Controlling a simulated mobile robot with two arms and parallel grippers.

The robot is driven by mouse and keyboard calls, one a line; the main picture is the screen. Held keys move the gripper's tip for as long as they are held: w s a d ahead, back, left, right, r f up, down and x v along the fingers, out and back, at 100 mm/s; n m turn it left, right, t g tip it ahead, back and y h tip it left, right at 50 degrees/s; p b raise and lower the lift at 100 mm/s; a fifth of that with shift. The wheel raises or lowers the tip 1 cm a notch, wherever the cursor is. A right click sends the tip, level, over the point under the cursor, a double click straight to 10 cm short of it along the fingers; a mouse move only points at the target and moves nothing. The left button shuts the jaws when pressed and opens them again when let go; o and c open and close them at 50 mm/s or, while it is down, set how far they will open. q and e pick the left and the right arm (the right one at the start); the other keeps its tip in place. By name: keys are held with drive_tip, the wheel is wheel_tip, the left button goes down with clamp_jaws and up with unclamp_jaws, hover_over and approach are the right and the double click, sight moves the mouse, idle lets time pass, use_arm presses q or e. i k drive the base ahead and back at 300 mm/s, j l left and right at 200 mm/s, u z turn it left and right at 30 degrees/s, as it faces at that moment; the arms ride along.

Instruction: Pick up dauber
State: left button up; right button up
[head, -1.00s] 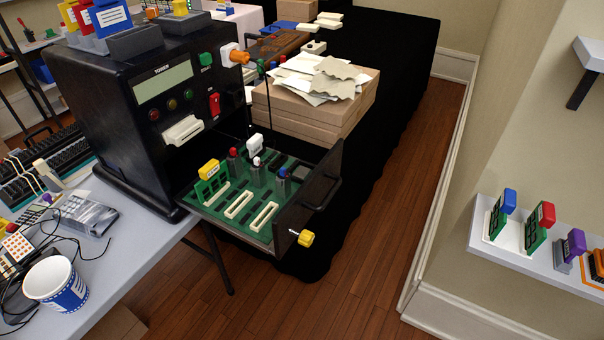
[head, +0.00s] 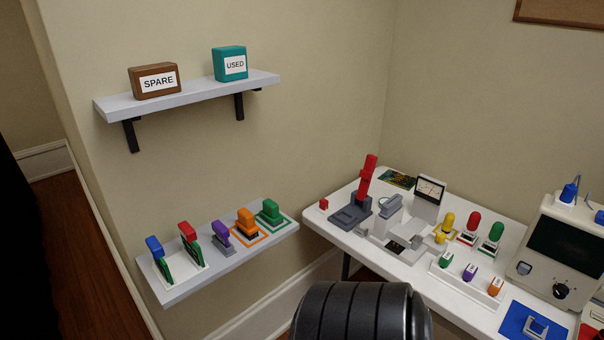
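I cannot tell for certain which object is the dauber. Several small objects with coloured grips stand on the white table at the right: a yellow one (head: 447,221), a red one (head: 473,224) and a green one (head: 492,236). In front of them, a white tray (head: 441,273) holds a small green piece (head: 446,258), a purple piece (head: 470,271) and an orange piece (head: 495,285). Neither of my grippers is in view.
A low shelf (head: 180,292) holds several colour-topped pieces. An upper shelf (head: 195,93) bears the brown SPARE box (head: 155,81) and teal USED box (head: 230,64). The white table (head: 330,225) also bears a red-levered device (head: 366,180) and a screen unit (head: 565,250).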

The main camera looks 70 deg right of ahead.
sight(447, 228)
drive_tip(key=z, duration=3.35)
drive_tip(key=i+u, duration=0.2)
drive_tip(key=u, duration=0.15)
drive_tip(key=i+u, duration=0.15)
drive_tip(key=u, duration=0.2)
drive_tip(key=i+u, duration=0.2)
drive_tip(key=u, duration=0.15)
